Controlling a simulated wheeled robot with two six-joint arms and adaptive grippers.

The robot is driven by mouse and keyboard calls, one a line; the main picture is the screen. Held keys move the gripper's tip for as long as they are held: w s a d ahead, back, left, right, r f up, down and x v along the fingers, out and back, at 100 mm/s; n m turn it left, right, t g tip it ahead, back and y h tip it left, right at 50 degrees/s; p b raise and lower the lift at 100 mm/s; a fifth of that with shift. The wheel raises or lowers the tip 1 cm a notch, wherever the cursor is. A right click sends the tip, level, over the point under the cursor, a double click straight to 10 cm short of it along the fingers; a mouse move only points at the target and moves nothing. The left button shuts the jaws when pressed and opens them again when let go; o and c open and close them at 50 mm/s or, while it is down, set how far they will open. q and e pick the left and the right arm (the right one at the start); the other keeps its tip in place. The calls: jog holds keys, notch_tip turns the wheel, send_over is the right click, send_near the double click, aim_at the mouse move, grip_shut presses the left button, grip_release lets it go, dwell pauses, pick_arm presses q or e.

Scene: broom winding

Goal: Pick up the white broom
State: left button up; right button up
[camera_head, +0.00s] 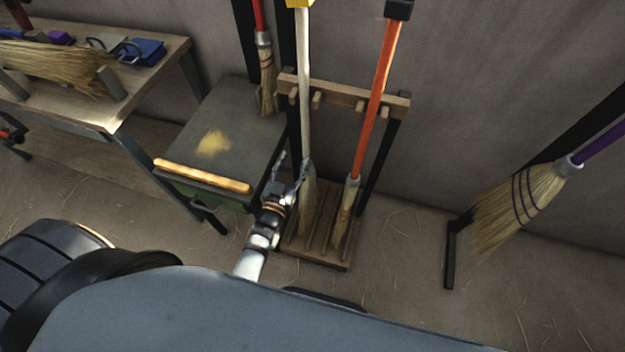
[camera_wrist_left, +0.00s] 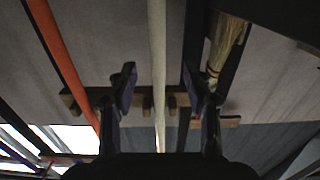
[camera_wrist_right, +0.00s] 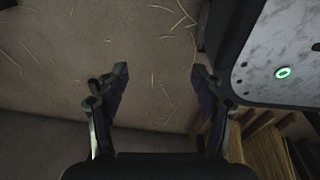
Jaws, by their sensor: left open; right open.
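The white broom stands upright in a wooden rack, its pale handle (camera_head: 304,95) on the left side and its straw bristles (camera_head: 307,205) low at the rack's base. My left gripper (camera_head: 291,167) is open beside the lower handle, just above the bristles. In the left wrist view the white handle (camera_wrist_left: 157,45) runs between the spread fingers of the left gripper (camera_wrist_left: 158,82), with gaps on both sides. My right gripper (camera_wrist_right: 160,72) is open and empty over bare floor in the right wrist view; it is hidden in the head view.
An orange-handled broom (camera_head: 377,95) stands just right in the same rack (camera_head: 340,92). A red-handled broom (camera_head: 265,60) hangs behind left. A dark bench (camera_head: 235,115) with a wooden edge is left of the rack. A purple-handled broom (camera_head: 530,200) is at right, with open floor between.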

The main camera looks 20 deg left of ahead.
aim_at(304, 140)
pick_arm(q)
jog(key=w, duration=0.5)
jog(key=shift+d+r+b, duration=0.1)
jog(key=shift+d+b, duration=0.05)
jog(key=shift+b, duration=0.15)
jog(key=shift+w+d, duration=0.1)
jog(key=shift+w, duration=0.75)
jog(key=w+b, duration=0.1)
jog(key=w, duration=0.1)
jog(key=shift+w+d, duration=0.1)
jog(key=shift+w, duration=0.75)
jog(key=shift+s, duration=0.1)
jog(key=shift+c, duration=0.5)
pick_arm(e)
jog(key=s, duration=0.1)
jog(key=s+f, duration=0.1)
jog(key=s, duration=0.1)
jog(key=shift+s+f, duration=0.25)
jog(key=shift+f, duration=0.15)
pick_arm(q)
jog(key=c, duration=0.9)
grip_shut()
pick_arm(e)
jog(key=shift+w, duration=0.1)
